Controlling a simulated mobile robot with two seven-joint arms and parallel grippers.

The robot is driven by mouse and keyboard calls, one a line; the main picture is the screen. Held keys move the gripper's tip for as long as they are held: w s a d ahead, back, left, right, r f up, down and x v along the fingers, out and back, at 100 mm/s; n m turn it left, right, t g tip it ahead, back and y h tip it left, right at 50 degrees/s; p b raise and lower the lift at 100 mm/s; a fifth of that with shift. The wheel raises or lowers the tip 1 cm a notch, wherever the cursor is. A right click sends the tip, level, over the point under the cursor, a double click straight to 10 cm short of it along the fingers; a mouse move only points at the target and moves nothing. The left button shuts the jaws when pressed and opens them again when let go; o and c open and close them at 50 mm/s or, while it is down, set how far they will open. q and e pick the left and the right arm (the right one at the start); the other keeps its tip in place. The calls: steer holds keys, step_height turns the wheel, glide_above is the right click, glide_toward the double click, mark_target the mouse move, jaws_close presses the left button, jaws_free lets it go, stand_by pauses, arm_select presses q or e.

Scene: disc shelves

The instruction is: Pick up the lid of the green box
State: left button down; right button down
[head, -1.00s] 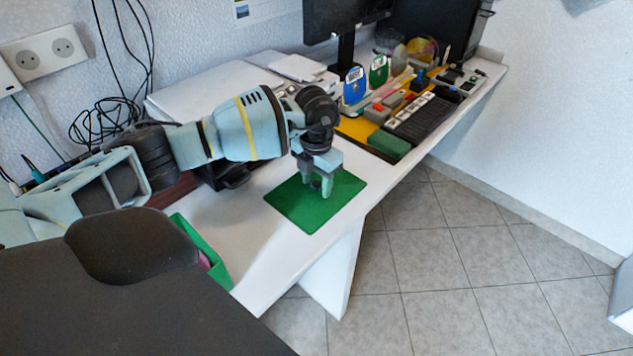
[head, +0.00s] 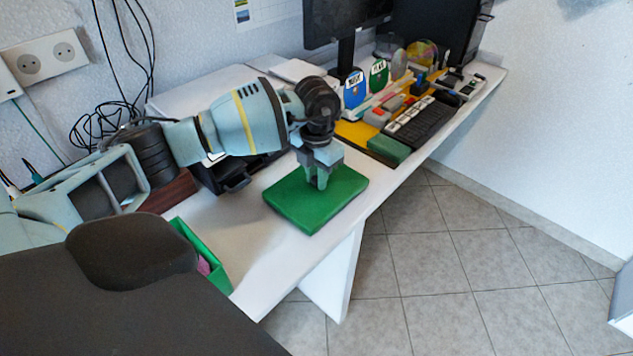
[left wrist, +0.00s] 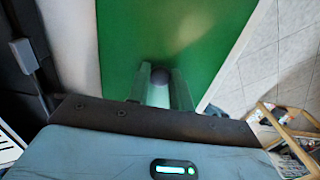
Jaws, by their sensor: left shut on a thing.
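A flat green lid (head: 290,207) is at the middle of the white table, near its front edge. Its side edges show, and I cannot tell whether it touches the table. My left gripper (head: 321,184) points down at the middle of its top. In the left wrist view, my left gripper (left wrist: 160,88) is shut on a small dark round knob (left wrist: 160,76) on the green lid (left wrist: 205,35). An open green box (head: 216,275) with something pink inside stands at the table's left front, partly hidden by the black chair. My right gripper is not in view.
A black chair (head: 120,290) fills the lower left. A green block (head: 388,149), a dark keyboard-like object (head: 427,123) and disc holders (head: 355,88) stand to the right of the lid. A monitor (head: 345,20) is behind. The table (head: 240,245) is bare between box and lid.

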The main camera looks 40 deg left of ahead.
arm_select(q)
steer(key=s+d+r, duration=0.2)
steer(key=s+d, duration=0.6)
steer(key=d, duration=0.5)
steer(key=shift+d, duration=0.4)
steer(key=shift+s+r, duration=0.15)
